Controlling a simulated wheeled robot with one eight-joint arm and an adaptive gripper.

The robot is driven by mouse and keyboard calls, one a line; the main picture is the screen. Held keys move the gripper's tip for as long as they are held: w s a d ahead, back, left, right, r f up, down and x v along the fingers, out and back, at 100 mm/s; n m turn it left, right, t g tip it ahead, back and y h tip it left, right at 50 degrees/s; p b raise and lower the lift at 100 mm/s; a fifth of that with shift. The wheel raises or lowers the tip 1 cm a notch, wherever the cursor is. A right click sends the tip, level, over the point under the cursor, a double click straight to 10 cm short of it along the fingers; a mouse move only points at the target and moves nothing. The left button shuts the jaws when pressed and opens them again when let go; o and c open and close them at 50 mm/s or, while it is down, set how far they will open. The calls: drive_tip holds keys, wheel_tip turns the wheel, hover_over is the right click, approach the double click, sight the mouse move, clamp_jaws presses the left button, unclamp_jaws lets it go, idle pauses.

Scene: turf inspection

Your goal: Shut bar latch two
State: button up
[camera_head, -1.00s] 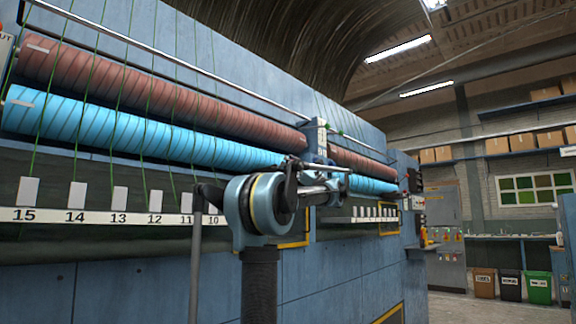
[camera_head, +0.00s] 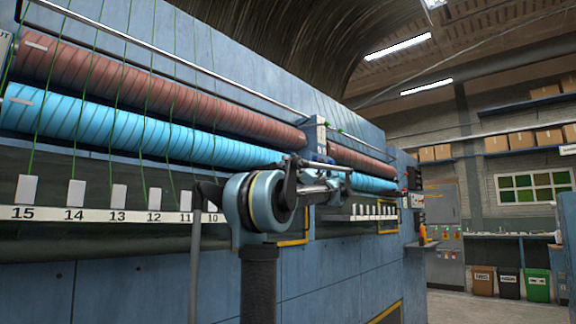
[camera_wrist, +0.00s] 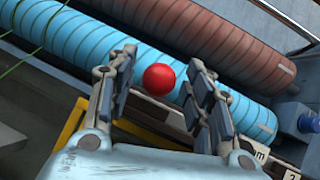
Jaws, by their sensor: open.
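A round red knob (camera_wrist: 159,80) shows in the wrist view, between the two fingers of my gripper (camera_wrist: 160,88). My gripper is open, with a finger on each side of the knob and a visible gap on both sides. What the knob is fixed to is hidden behind it and my gripper, so I cannot tell the bar latch's position. White tags with dark marks (camera_wrist: 291,175) show at the lower right of the wrist view. In the head view my arm covers the area in front of the machine, and the knob cannot be made out.
A long blue roll (camera_head: 120,130) and a red-brown roll (camera_head: 150,90) run along the blue machine, with green strands over them. A numbered white strip (camera_head: 95,216) lies below. A yellow-edged frame (camera_wrist: 72,122) is close to my left finger. Open floor lies at right, before bins (camera_head: 509,284).

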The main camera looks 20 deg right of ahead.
drive_tip(key=v, duration=1.1)
